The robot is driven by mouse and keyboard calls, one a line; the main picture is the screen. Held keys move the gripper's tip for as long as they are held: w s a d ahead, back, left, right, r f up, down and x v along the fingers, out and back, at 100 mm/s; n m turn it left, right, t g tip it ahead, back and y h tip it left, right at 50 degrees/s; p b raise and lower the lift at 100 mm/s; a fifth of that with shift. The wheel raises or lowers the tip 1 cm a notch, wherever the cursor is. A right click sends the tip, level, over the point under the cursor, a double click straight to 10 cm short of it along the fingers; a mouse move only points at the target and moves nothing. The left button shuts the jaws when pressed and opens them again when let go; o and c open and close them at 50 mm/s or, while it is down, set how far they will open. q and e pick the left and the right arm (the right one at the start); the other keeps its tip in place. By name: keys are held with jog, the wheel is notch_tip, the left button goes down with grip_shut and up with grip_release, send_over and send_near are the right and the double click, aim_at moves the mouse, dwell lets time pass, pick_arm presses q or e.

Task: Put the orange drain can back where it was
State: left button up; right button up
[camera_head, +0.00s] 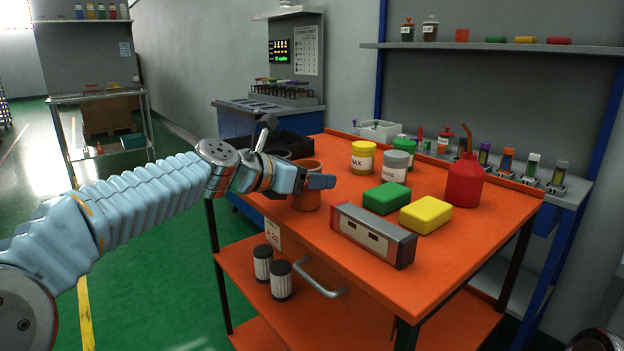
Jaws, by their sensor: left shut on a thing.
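The orange drain can (307,200) is upright at the left side of the orange cart top (345,290), close to its edge. My left gripper (316,182) reaches in from the left and is shut on the can, its fingers across the can's side. The gripper hides the can's middle; its open rim shows above and its lower body below. I cannot tell whether the can's base touches the cart top. My right gripper is not in view.
A grey-and-red box (373,236), green block (387,198), yellow block (426,215) and red oil bottle (464,182) stand right of the can. Yellow (363,158) and grey (396,167) jars stand behind. A black tray (290,146) lies at the back left.

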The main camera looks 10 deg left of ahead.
pick_arm(q)
jog(key=shift+f, duration=0.1)
jog(key=o, duration=1.2)
jog(key=shift+c, duration=0.2)
jog(key=shift+s+a+r, duration=0.1)
jog(key=shift+s+r, duration=0.05)
jog(key=shift+r, duration=0.05)
jog(key=v, duration=1.1)
jog(key=shift+s+a, duration=0.15)
jog(key=shift+s, duration=0.1)
jog(key=shift+r, duration=0.15)
